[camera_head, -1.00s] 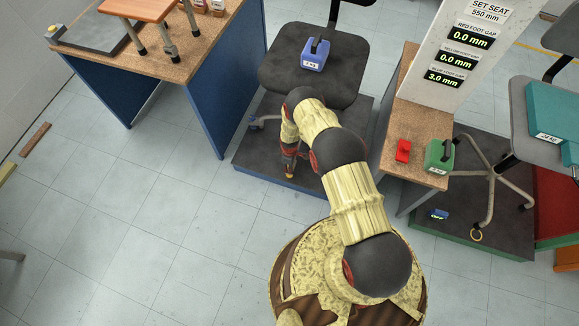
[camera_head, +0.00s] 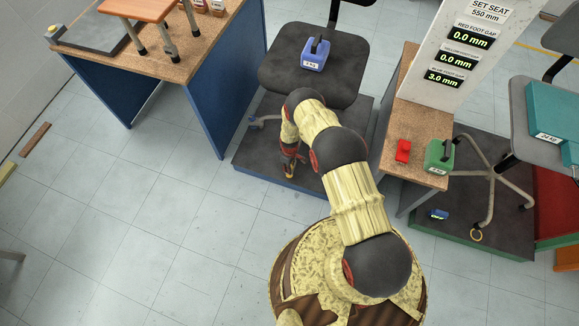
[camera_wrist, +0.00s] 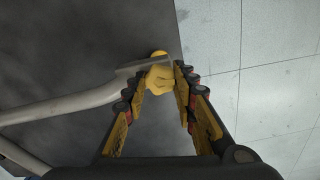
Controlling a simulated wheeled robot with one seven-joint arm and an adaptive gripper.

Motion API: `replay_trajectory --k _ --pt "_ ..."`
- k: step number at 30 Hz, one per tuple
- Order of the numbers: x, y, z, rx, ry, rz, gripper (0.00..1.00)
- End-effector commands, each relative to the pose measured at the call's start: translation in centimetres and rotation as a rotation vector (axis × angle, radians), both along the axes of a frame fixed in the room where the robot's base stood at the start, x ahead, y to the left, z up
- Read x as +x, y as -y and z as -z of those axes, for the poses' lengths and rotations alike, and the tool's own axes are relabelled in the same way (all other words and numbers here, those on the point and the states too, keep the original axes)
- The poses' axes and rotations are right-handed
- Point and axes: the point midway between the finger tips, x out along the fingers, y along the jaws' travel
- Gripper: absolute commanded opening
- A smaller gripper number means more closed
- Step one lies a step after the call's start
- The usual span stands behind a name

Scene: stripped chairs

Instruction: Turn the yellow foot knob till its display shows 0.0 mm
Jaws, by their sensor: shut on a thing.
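The yellow foot knob (camera_wrist: 160,78) sits at the end of a pale chair leg (camera_wrist: 75,102), over the dark platform's edge in the wrist view. My gripper (camera_wrist: 162,82) is shut on it, one finger on each side. In the head view my gripper (camera_head: 291,170) is low at the front edge of the dark platform (camera_head: 255,160), and the knob is mostly hidden there. The display board (camera_head: 462,55) has three readouts. The middle one, the yellow foot gap (camera_head: 457,59), reads 0.0 mm. The top, red foot gap, reads 0.0 mm; the bottom one reads 3.0 mm.
A blue weight (camera_head: 315,55) rests on the dark chair seat (camera_head: 290,75) above my gripper. A side table (camera_head: 418,168) with a red block (camera_head: 403,151) and a green weight (camera_head: 439,156) stands to the right. A blue-sided workbench (camera_head: 232,80) stands left. The front floor is clear.

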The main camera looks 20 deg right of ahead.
Motion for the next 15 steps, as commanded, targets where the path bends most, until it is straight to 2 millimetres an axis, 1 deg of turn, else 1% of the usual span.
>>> replay_trajectory --k 2,10,15 --pt "0.06 0.04 -0.02 0.000 0.001 0.000 0.30" --pt "0.03 0.01 -0.01 0.000 0.000 -0.001 0.45" --pt "0.01 0.01 0.00 0.000 0.000 -0.001 0.46"
